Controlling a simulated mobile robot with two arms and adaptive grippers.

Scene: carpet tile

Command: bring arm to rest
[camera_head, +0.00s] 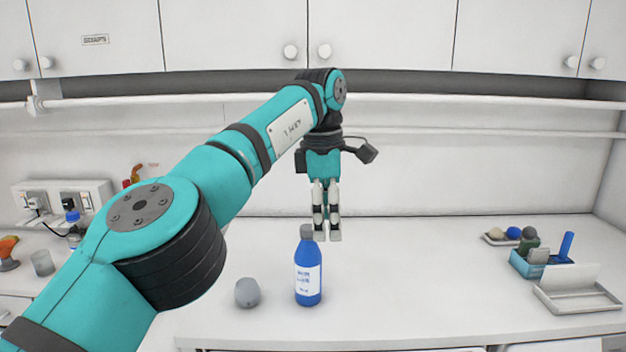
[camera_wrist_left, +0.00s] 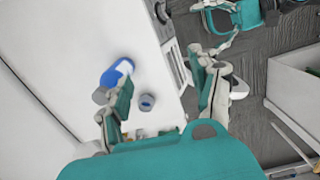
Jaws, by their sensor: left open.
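My left gripper (camera_head: 327,236) hangs pointing down at the end of the left arm, near the back of the counter. Its fingers are apart and nothing is between them. A blue bottle (camera_head: 308,278) with a white label and grey cap stands upright on the counter (camera_head: 410,285), in front of the gripper in the picture. The wrist view shows the open fingers (camera_wrist_left: 160,90), with the bottle (camera_wrist_left: 117,73) near the left finger.
A small grey rounded object (camera_head: 247,292) stands left of the bottle. A teal bin (camera_head: 535,266) with items and a white tray (camera_head: 577,292) are at the right. A power socket box (camera_head: 65,203) is at the left. Cabinets (camera_head: 385,35) hang above. The counter's middle right is clear.

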